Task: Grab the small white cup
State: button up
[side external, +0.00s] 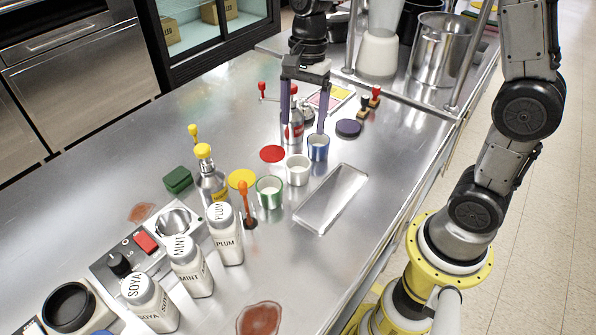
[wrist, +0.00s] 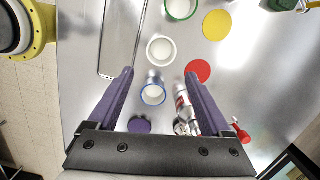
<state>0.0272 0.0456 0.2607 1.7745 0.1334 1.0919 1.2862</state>
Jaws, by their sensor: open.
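The small white cup (side external: 297,169) stands upright on the steel counter, between a green-banded cup (side external: 269,191) and a blue cup (side external: 318,147). In the wrist view the white cup (wrist: 161,49) is beyond my fingertips, and the blue cup (wrist: 153,92) sits between my fingers. My gripper (side external: 305,137) points down with its purple fingers apart and nothing held. In the wrist view my gripper (wrist: 160,75) is wide open. The right finger passes close to a silver bottle with a red label (wrist: 184,106); I cannot tell whether they touch.
An empty steel tray (side external: 331,197) lies right of the cups. Red (side external: 272,154), yellow (side external: 241,179) and purple (side external: 348,128) discs lie flat nearby. A yellow-capped bottle (side external: 211,180), an orange-handled stamp (side external: 247,207) and white labelled bottles (side external: 226,235) stand at front left.

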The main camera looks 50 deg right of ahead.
send_over(298, 167)
jog(key=s+a, duration=0.1)
jog(key=s, duration=0.1)
jog(key=f, duration=0.7)
jog(key=shift+w+f, duration=0.25)
jog(key=shift+f, duration=0.05)
jog(key=shift+w+a+f, duration=0.1)
jog(key=shift+a+f, duration=0.1)
jog(key=shift+f, duration=1.15)
jog(key=shift+a+f, duration=0.2)
jog(key=shift+f, duration=1.1)
jog(key=c, duration=1.2)
